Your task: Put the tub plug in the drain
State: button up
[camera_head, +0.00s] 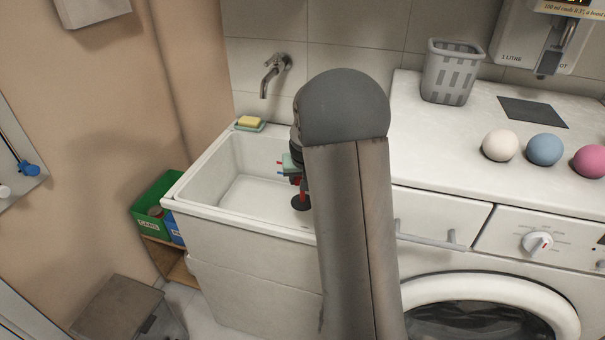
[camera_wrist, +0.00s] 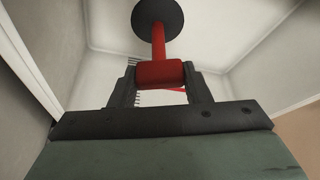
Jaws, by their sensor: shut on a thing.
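The tub plug (camera_wrist: 158,15) has a dark round disc and a red stem with a red crosspiece. My gripper (camera_wrist: 159,75) is shut on the red crosspiece, with the disc pointing away from the fingers. In the head view the plug's dark disc (camera_head: 301,202) shows beside my arm, inside the white sink (camera_head: 192,205). My gripper (camera_head: 299,180) is over the sink's inside, partly hidden by my arm. In the wrist view a slotted drain (camera_wrist: 150,97) shows partly behind the crosspiece and a finger. I cannot tell the gap between the disc and the sink bottom.
A wall tap (camera_head: 273,72) is above the sink's back. A yellow sponge (camera_head: 249,121) lies on the back left rim. A washing machine (camera_head: 440,215) stands at the right, with a grey basket (camera_head: 449,75) and coloured balls (camera_head: 544,149) on top.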

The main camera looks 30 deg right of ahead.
aim_at(303, 202)
notch_tip(303, 202, down, 13)
jog(key=b, duration=0.9)
jog(key=shift+f, duration=0.2)
jog(key=shift+f+b, duration=0.55)
jog(key=shift+b, duration=0.1)
jog(key=o, duration=1.4)
jog(key=shift+r, duration=0.1)
notch_tip(303, 202, up, 4)
jog(key=shift+f, duration=0.25)
jog(key=s+r, duration=0.2)
jog(key=s+a+r, duration=0.1)
jog(key=s+r, duration=0.1)
jog(key=shift+a+r, duration=0.1)
jog(key=shift+r, duration=0.3)
jog(key=s+a+r, duration=0.1)
jog(key=s, duration=0.2)
jog(key=s+r, duration=0.2)
jog(key=s, duration=0.1)
jog(key=s+a+r, duration=0.1)
jog(key=s, duration=0.2)
jog(key=shift+s+a+r, duration=0.2)
jog(key=shift+a+r, duration=0.1)
jog(key=shift+r, duration=0.1)
